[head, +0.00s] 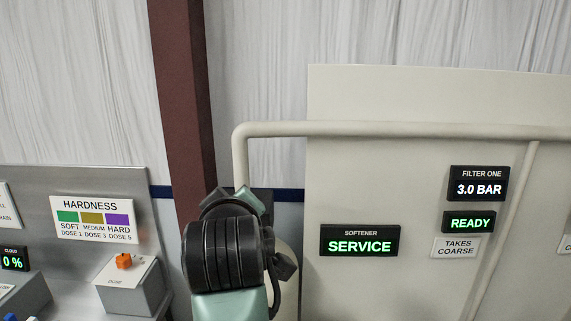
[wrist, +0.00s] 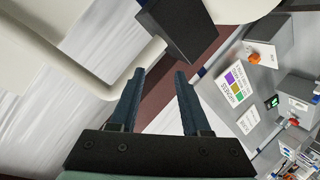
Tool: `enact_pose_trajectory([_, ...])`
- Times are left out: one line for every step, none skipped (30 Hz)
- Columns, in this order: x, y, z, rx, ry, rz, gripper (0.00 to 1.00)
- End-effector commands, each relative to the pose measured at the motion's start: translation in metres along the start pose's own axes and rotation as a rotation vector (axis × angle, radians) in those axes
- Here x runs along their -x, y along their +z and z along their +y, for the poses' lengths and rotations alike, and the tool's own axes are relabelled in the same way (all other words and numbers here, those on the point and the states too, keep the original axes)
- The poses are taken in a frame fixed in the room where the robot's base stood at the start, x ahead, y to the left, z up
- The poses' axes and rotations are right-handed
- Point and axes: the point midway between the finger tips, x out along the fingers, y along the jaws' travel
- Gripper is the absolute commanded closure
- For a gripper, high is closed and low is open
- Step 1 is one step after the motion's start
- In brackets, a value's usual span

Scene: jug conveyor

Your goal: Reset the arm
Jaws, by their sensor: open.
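My arm rises at the bottom middle of the head view, with its black joint and pale green link in front of the brown post. My gripper (wrist: 158,90) shows in the wrist view with its two dark blue fingers apart. Nothing is between the fingers. In the head view my gripper's fingers are hidden behind the arm.
A cream panel (head: 400,100) with a pipe (head: 290,129) stands right of my arm; its displays read SERVICE (head: 360,241), 3.0 BAR and READY. Left is a grey panel with a HARDNESS chart (head: 91,219) and a box with an orange knob (head: 124,261). A brown post (head: 180,90) stands behind.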

Motion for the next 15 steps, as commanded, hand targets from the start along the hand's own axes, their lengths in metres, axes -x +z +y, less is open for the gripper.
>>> enact_pose_trajectory([0.023,-0.014,0.024,-0.09,0.103,0.111,0.53])
enact_pose_trajectory([0.039,-0.024,0.038,-0.144,0.16,0.18,0.53])
enact_pose_trajectory([0.061,-0.035,0.056,-0.211,0.229,0.271,0.53])
enact_pose_trajectory([0.079,-0.043,0.068,-0.257,0.276,0.34,0.53])
enact_pose_trajectory([0.099,-0.05,0.079,-0.301,0.318,0.409,0.53])
enact_pose_trajectory([0.124,-0.057,0.092,-0.354,0.368,0.5,0.53])
enact_pose_trajectory([0.144,-0.062,0.101,-0.389,0.401,0.565,0.53])
enact_pose_trajectory([0.163,-0.067,0.108,-0.42,0.43,0.628,0.53])
enact_pose_trajectory([0.187,-0.071,0.115,-0.457,0.462,0.706,0.53])
enact_pose_trajectory([0.204,-0.073,0.119,-0.479,0.482,0.76,0.53])
enact_pose_trajectory([0.22,-0.076,0.123,-0.499,0.499,0.81,0.53])
enact_pose_trajectory([0.239,-0.078,0.127,-0.52,0.518,0.868,0.53])
enact_pose_trajectory([0.251,-0.079,0.129,-0.534,0.53,0.906,0.53])
enact_pose_trajectory([0.262,-0.08,0.131,-0.544,0.539,0.94,0.53])
enact_pose_trajectory([0.273,-0.08,0.132,-0.555,0.548,0.975,0.53])
